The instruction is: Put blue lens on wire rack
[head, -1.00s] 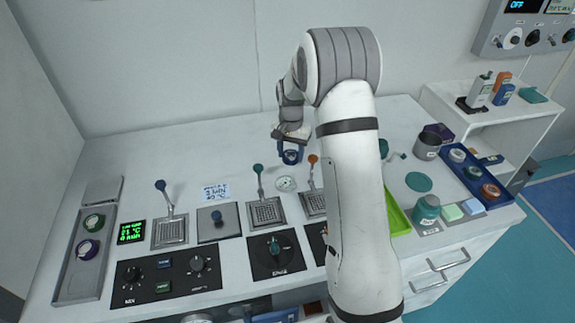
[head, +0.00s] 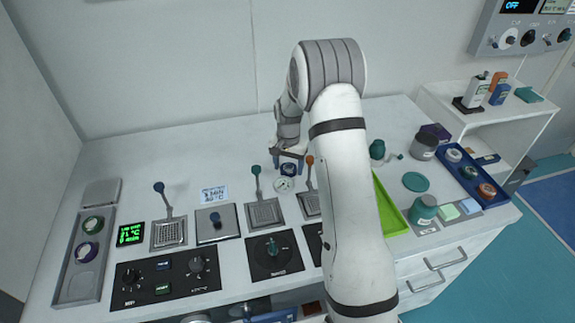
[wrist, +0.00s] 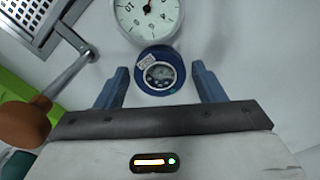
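The blue lens (head: 288,169) is a short round blue piece on the white tabletop, just behind the white dial gauge. In the wrist view the lens (wrist: 160,72) shows from above, with a dark glassy centre and a small pale label. My gripper (head: 287,163) is low over it, one blue finger on each side. The wrist view shows a gap between each finger and the lens, so the gripper is open. Metal mesh plates with levers (head: 264,213) stand in front of the gauge; one mesh (wrist: 22,22) shows in the wrist view. I cannot tell which mesh is the wire rack.
The gauge (wrist: 148,14) is close to the lens. An orange-knobbed lever (wrist: 60,85) is near my left finger. A green tray (head: 388,206), blue tray (head: 466,186) and grey cup (head: 423,146) are to the right. The table's back left is clear.

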